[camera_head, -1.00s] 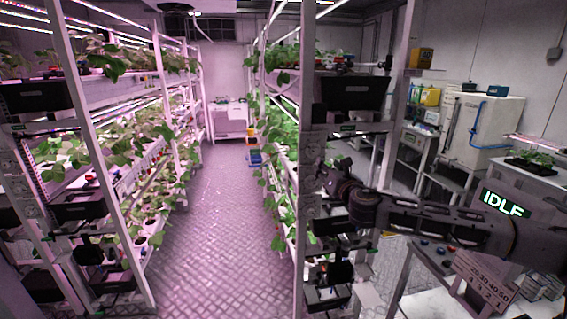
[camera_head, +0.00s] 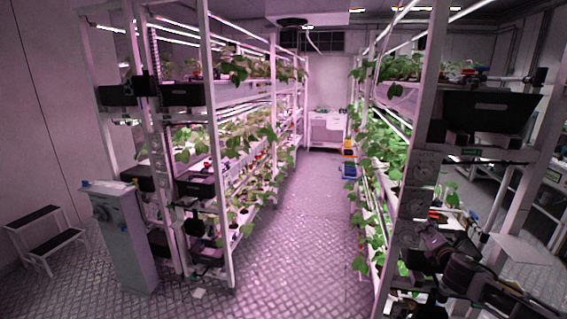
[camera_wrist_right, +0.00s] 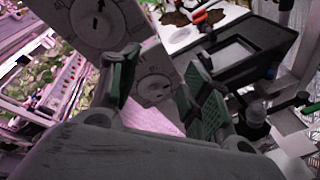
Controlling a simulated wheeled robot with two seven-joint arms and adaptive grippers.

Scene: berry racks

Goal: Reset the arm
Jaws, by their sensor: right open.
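My right gripper (camera_head: 424,243) is at the lower right of the head view, in front of the near end of the right rack (camera_head: 418,170). My dark right arm runs down from it to the bottom edge. In the right wrist view my right gripper (camera_wrist_right: 160,92) is open, its two green-padded fingers apart. Nothing is held between them; grey plates with round dials (camera_wrist_right: 155,88) show behind the gap. My left gripper is in no view.
The left plant rack (camera_head: 214,170) and the right rack flank a clear textured aisle. A grey cabinet (camera_head: 122,235) and a step stool (camera_head: 45,238) stand at left. A black tray (camera_head: 488,110) sits high on the right rack.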

